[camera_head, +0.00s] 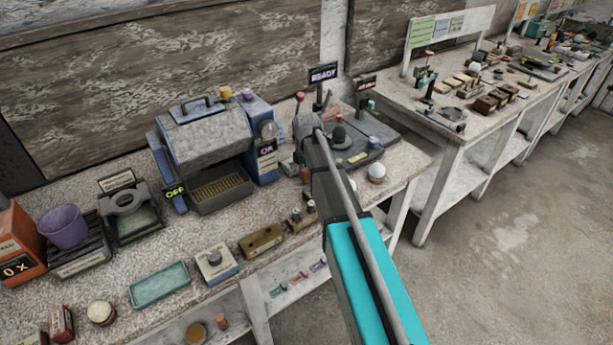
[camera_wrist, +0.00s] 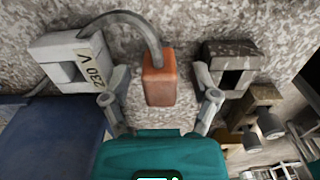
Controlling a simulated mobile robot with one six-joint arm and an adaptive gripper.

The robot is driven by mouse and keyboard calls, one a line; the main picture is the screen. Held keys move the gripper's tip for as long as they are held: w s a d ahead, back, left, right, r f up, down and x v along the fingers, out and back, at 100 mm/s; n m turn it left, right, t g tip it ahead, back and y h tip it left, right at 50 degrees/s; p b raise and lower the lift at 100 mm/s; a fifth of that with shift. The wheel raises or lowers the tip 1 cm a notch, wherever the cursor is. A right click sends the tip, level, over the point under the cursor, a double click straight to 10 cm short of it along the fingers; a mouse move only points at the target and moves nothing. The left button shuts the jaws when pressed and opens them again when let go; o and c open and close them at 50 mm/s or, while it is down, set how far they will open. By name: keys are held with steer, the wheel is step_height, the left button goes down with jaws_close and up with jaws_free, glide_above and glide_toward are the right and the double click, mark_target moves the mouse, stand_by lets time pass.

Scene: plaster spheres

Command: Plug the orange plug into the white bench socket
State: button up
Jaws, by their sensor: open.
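The orange plug (camera_wrist: 160,82) is in the middle of the wrist view, with a grey cable (camera_wrist: 128,17) arching from it up to the left. The white bench socket (camera_wrist: 70,48), marked 230 V, is left of the plug and apart from it. The cable's far end meets or passes behind the socket's top; I cannot tell which. My gripper (camera_wrist: 160,98) is open, with one finger on each side of the plug and visible gaps to both.
A dark block with an opening (camera_wrist: 229,52) stands right of the plug. A blue body (camera_wrist: 55,135) is close at left. In the head view, a blue-grey machine (camera_head: 210,135) stands left of my arm, and a white ball (camera_head: 376,171) lies right.

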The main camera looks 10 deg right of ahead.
jaws_close()
stand_by(0.4)
steer(key=shift+r, duration=0.15)
step_height(320, 180, up, 3)
steer(key=p, duration=0.3)
steer(key=s+r+p, duration=0.9)
steer(key=s+p, duration=0.1)
steer(key=s, duration=0.4)
steer(key=shift+r, duration=0.4)
steer(key=shift+a, duration=0.15)
stand_by(0.4)
